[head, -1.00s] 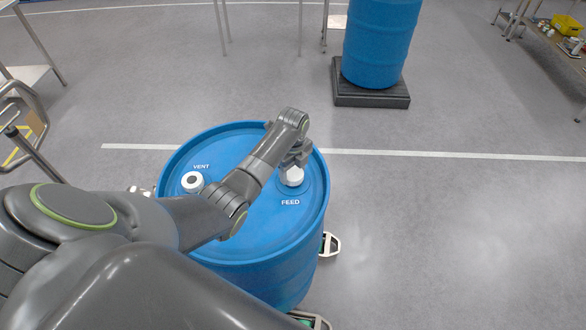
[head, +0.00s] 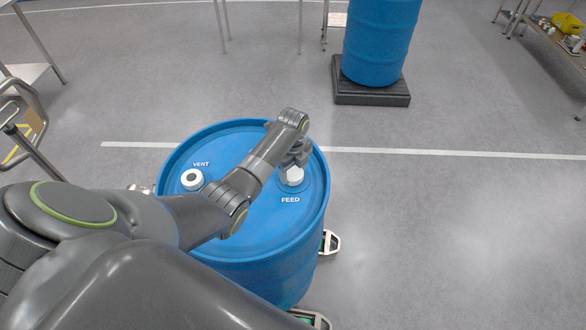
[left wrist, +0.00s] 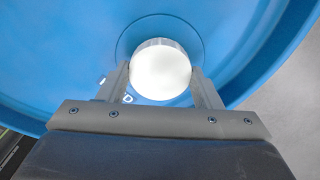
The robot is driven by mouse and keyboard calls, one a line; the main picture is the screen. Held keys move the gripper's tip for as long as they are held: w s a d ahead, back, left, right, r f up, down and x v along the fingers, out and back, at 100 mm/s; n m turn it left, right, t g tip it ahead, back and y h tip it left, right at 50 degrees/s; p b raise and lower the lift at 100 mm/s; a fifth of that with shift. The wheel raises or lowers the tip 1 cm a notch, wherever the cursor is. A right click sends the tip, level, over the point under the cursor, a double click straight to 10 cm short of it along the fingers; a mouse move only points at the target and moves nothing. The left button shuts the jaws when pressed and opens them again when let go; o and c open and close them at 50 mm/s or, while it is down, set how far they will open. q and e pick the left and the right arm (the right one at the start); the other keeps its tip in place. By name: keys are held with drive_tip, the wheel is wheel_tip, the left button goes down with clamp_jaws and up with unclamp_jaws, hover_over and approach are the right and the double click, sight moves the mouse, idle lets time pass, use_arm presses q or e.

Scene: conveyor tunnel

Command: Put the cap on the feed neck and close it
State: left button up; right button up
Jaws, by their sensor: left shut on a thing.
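A blue drum (head: 262,235) stands in front of me, with VENT and FEED printed on its lid. A white cap (head: 292,176) is at the FEED position, and it fills the middle of the left wrist view (left wrist: 160,70). My left gripper (head: 297,163) is above the FEED side and shut on the cap, with a finger on each side of it in the left wrist view (left wrist: 163,82). The feed neck is hidden under the cap, so I cannot tell how the cap is seated. The white vent neck (head: 192,180) has a dark opening. My right gripper is not in view.
Another blue drum (head: 378,45) stands on a black pallet (head: 371,96) at the back. A bench with a yellow bin (head: 568,24) is at the far right. A metal cart frame (head: 25,125) is at the left. The floor on the right is clear.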

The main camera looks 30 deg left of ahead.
use_arm(q)
drive_tip(key=m+p, duration=0.1)
drive_tip(key=m, duration=0.3)
drive_tip(key=shift+r, duration=0.1)
drive_tip(key=shift+m, duration=0.6)
drive_tip(key=shift+m+p, duration=0.35)
drive_tip(key=shift+m, duration=0.65)
drive_tip(key=m, duration=0.3)
